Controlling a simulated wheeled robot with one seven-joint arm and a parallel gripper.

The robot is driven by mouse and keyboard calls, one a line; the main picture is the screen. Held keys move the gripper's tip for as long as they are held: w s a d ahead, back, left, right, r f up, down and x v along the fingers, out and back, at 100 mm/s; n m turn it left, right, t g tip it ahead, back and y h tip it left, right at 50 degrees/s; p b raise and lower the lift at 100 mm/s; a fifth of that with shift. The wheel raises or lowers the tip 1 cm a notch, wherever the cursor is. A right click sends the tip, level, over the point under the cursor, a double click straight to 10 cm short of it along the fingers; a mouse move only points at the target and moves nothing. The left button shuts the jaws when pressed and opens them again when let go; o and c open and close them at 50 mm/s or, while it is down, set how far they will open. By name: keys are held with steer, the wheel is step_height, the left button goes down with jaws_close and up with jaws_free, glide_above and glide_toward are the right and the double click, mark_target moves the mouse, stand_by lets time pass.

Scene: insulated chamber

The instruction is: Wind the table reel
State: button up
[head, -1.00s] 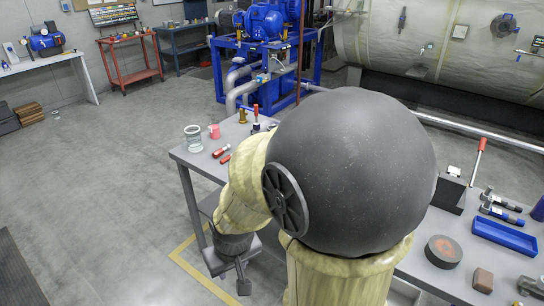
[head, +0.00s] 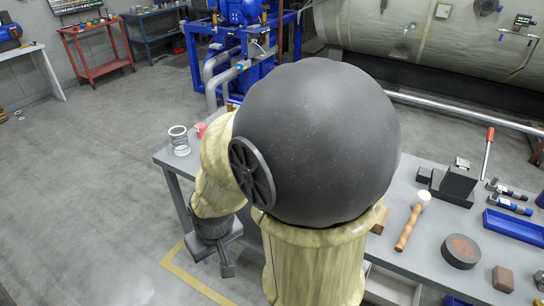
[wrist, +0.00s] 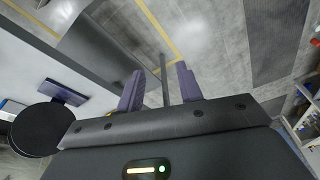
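My gripper (head: 227,266) hangs low beside the left end of the grey workbench (head: 172,157), above the floor. In the wrist view its two purple-grey fingers (wrist: 160,88) stand apart with nothing between them. I cannot pick out a table reel with certainty. A pale, ribbed cylinder (head: 179,140) stands at the bench's left corner. A round grey disc with an orange centre (head: 461,250) lies on the right part. My arm's large dark joint hides the middle of the bench.
A wooden mallet (head: 411,222), black blocks (head: 455,186), a blue tray (head: 513,226) and a brown block (head: 503,279) are on the bench's right side. A pink cup (head: 201,129) is at its left. The floor left of the bench is clear, with yellow tape (head: 195,277).

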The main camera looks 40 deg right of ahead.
steer(key=shift+o, duration=0.5)
steer(key=shift+s, duration=0.15)
steer(key=w+d+f+m+t+h+b, duration=0.1)
steer(key=w+d+f+m+t+h, duration=0.15)
steer(key=w, duration=0.45)
steer(key=w+d+f+m+t+h+b, duration=0.1)
steer(key=w+d+f+m+t, duration=0.2)
steer(key=w, duration=0.5)
steer(key=s+d+r+m+g+h+b, duration=0.1)
steer(key=d+r+m+h+b, duration=0.1)
steer(key=d+m+h, duration=0.5)
steer(key=d+h, duration=0.4)
steer(key=h, duration=0.2)
steer(key=shift+s+r, duration=0.35)
steer(key=shift+d, duration=0.2)
